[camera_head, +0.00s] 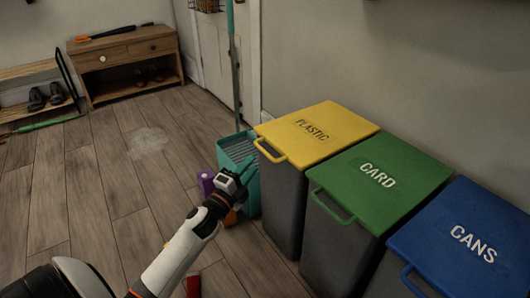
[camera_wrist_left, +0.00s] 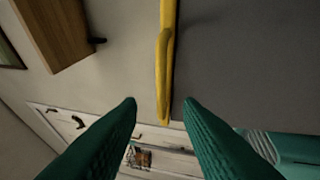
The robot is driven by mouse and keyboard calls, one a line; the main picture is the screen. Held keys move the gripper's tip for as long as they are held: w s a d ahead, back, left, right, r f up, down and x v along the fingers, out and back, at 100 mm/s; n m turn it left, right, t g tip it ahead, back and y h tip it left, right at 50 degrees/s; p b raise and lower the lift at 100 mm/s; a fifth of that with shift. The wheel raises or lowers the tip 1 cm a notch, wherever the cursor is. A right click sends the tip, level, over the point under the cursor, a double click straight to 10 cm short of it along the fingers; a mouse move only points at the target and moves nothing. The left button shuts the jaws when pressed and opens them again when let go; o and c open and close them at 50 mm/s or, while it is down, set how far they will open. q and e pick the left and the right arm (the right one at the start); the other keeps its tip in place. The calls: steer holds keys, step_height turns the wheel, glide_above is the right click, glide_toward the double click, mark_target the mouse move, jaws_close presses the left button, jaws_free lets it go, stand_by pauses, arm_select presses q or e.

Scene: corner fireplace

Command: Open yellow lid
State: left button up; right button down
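The yellow lid (camera_head: 335,128), marked PLASTIC, lies flat and closed on a dark grey bin (camera_head: 287,205). Its loop handle (camera_head: 270,152) sticks out from the front edge. My left gripper (camera_head: 247,170) is low in front of the bin, a little left of and below the handle. In the left wrist view its two green fingers (camera_wrist_left: 159,104) are apart with nothing held. The yellow handle (camera_wrist_left: 163,85) shows there ahead of them, its end near the gap between the tips; whether it touches a finger I cannot tell. My right gripper is out of view.
A green CARD lid (camera_head: 380,182) and a blue CANS lid (camera_head: 460,240) are to the right. A teal mop bucket (camera_head: 240,150) stands close behind my left gripper, with a purple bottle (camera_head: 206,183) beside it. The wooden floor (camera_head: 100,190) at left is mostly clear.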

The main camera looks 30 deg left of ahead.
mark_target(264, 151)
arm_select(q)
steer(key=w, duration=0.2)
steer(key=w+r+b, duration=0.1)
steer(key=w, duration=0.4)
steer(key=shift+w+r+b, duration=0.15)
steer(key=shift+w+b, duration=0.15)
steer(key=shift+w, duration=0.1)
steer(key=shift+c, duration=0.4)
jaws_close()
